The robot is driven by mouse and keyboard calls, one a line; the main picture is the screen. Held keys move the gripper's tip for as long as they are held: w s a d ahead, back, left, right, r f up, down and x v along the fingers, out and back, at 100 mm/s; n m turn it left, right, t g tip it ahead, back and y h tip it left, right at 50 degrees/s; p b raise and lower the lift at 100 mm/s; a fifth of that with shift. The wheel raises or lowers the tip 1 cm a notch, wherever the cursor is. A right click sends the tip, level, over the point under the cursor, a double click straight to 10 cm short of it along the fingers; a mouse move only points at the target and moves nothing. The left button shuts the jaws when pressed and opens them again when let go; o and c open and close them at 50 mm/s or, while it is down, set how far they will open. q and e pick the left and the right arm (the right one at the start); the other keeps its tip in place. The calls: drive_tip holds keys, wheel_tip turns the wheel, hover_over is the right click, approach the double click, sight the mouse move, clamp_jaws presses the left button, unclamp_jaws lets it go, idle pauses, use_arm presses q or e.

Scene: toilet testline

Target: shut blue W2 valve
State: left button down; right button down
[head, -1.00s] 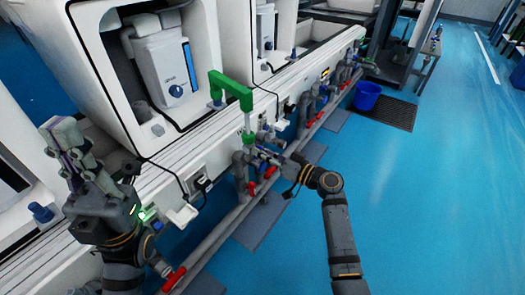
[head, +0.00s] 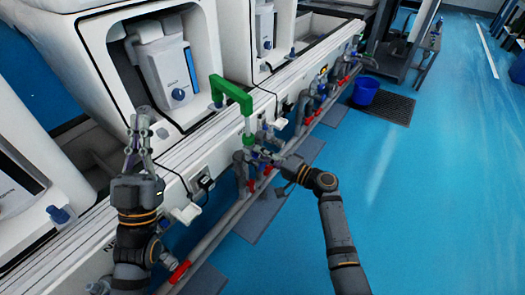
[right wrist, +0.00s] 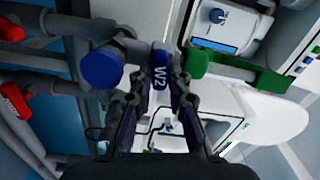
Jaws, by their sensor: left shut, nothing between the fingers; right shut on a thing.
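The blue W2 valve handle (right wrist: 160,68) shows its white "W2" label in the right wrist view, on grey pipework. My right gripper (right wrist: 164,84) is shut on this handle, with one finger on each side of it. In the head view my right gripper (head: 258,155) is at the pipes below the green pipe; the handle there is mostly hidden by the gripper. My left gripper (head: 139,125) is shut and empty, raised in front of the white toilet unit at the left, away from the valve.
A round blue knob (right wrist: 102,69) sits left of the handle. A green pipe (head: 232,90) arches above. Red valve handles (head: 179,272) line the lower pipe. A blue bucket (head: 366,92) stands on the floor at the back. The blue floor at right is clear.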

use_arm(q)
drive_tip(key=w+f+n+g+y+p, duration=0.1)
drive_tip(key=w+f+g, duration=0.3)
drive_tip(key=f, duration=0.6)
drive_tip(key=shift+w+a+g+y, duration=0.2)
drive_tip(key=shift+g+y, duration=0.1)
drive_tip(key=shift+g, duration=0.3)
use_arm(e)
drive_tip(key=shift+f+m, duration=0.1)
drive_tip(key=shift+m, duration=1.1)
use_arm(q)
drive_tip(key=shift+f, duration=0.1)
use_arm(e)
drive_tip(key=c, duration=1.3)
unclamp_jaws()
